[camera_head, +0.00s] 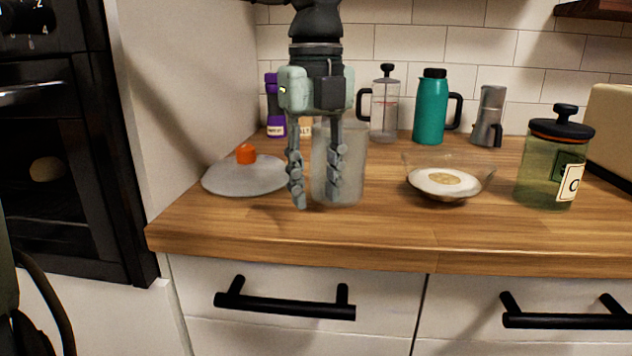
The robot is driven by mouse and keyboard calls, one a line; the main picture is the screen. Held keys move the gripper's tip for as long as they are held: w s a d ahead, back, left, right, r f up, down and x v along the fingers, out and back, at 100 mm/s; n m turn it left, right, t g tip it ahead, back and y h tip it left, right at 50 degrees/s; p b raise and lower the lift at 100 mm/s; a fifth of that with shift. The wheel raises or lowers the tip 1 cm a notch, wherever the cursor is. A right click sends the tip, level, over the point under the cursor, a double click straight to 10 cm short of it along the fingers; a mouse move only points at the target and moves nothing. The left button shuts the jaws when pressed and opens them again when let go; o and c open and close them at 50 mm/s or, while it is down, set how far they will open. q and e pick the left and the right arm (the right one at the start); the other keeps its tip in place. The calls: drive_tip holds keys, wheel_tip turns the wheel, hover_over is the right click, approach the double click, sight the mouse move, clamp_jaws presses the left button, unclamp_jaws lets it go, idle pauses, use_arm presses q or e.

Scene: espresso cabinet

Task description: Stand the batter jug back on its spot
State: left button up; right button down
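The batter jug (354,180) appears to be the clear, tall, upright vessel on the wooden counter, left of the middle in the head view. My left gripper (317,197) hangs down from above at the jug's left side. Its fingers are apart, with a visible gap between them. One finger is left of the jug's wall and the other overlaps the jug in the picture. I cannot tell whether that finger is inside or in front of it, or whether either touches. No handle of the jug shows. My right gripper is not in view.
A grey lid with an orange knob (225,180) lies left of the jug. A glass bowl (478,185) and a green jar (535,180) stand right. A French press (385,110), teal flask (430,112) and moka pot (489,118) stand behind. The counter's front strip is clear.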

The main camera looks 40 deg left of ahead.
use_arm(q)
drive_tip(key=shift+r, duration=0.1)
